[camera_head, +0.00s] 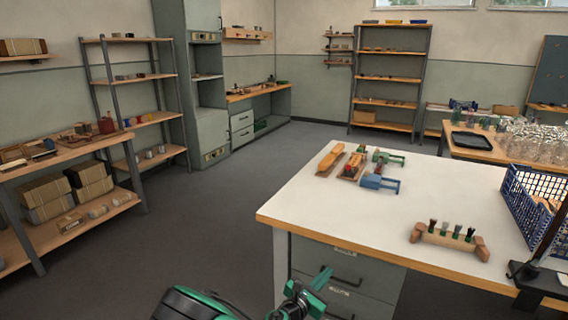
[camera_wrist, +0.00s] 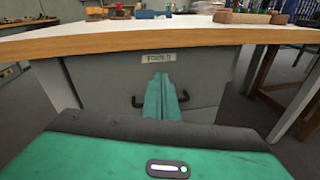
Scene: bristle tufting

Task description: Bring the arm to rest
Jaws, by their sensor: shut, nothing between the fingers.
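My gripper (camera_head: 318,286) is low in front of the white-topped workbench (camera_head: 300,196), below the level of its top and before the grey drawers. It is shut and empty. In the wrist view my gripper's green fingers (camera_wrist: 161,92) lie together in front of the drawer handle and below a small label. Part of my green and black arm shows at the bottom of the head view.
The workbench's wooden front edge (camera_wrist: 150,42) is just above my fingers. On the bench stand a wooden block with dark tufts (camera_head: 448,238), blue and green clamp-like fixtures (camera_head: 380,182) and a blue crate (camera_head: 530,205). The grey floor (camera_head: 200,215) to the left is clear.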

